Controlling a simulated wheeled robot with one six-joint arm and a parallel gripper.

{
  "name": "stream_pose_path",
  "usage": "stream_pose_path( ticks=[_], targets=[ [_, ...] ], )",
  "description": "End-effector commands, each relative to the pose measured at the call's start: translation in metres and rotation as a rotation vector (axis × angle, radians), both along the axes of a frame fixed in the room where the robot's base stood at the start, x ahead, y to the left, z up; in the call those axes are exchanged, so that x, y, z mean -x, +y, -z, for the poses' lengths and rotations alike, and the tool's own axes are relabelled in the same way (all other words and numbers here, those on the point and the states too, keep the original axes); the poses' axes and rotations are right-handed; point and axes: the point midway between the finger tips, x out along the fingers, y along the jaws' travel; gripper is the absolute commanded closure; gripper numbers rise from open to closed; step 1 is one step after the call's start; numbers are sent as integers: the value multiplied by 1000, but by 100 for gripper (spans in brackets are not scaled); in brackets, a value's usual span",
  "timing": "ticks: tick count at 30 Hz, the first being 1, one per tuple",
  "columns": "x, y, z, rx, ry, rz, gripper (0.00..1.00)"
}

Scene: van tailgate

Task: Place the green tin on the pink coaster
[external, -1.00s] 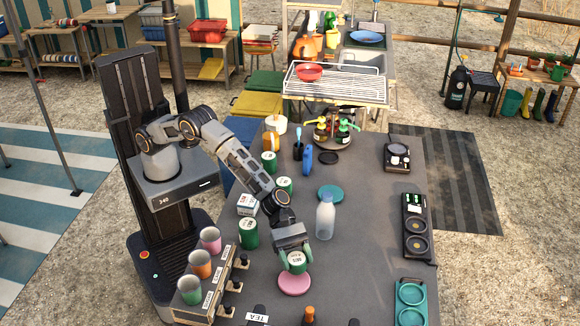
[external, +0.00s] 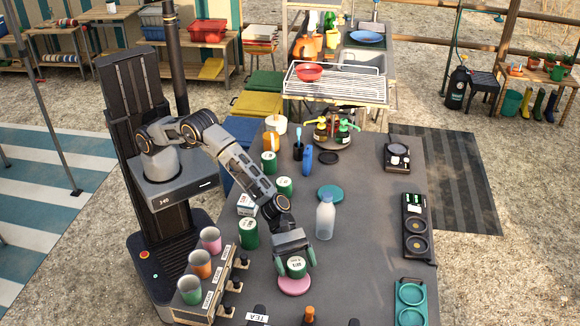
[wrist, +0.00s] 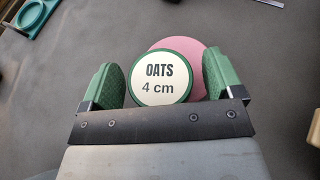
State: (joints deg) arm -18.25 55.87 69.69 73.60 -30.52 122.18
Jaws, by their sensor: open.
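The green tin (external: 296,269) stands upright at the pink coaster (external: 293,288), between the fingers of my gripper (external: 296,260). In the wrist view the tin's pale lid (wrist: 160,79) reads "OATS 4 cm". The coaster (wrist: 198,58) shows behind and to the right of the lid there, and the tin's base is hidden. My gripper (wrist: 162,84) is open, with one green finger on each side of the tin and a narrow gap on both sides.
A clear bottle (external: 325,218) stands behind and right of my gripper. A teal coaster (external: 330,193) lies farther back. Another green tin (external: 249,233) and a cup rack (external: 213,290) stand to the left. The counter (external: 355,260) to the right is clear.

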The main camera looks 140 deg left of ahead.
Motion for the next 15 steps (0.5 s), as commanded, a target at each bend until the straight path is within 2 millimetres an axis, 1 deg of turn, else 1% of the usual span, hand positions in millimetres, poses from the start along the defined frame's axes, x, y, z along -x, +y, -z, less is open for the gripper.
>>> stream_pose_path(
  ticks=[5, 9, 11, 15],
  targets=[
    [0, 0, 0, 0, 0, 0, 14],
    [0, 0, -6, -1, 0, 0, 14],
    [5, 2, -6, -1, -1, -1, 14],
    [25, 7, -14, -1, -1, -2, 14]
  ],
)
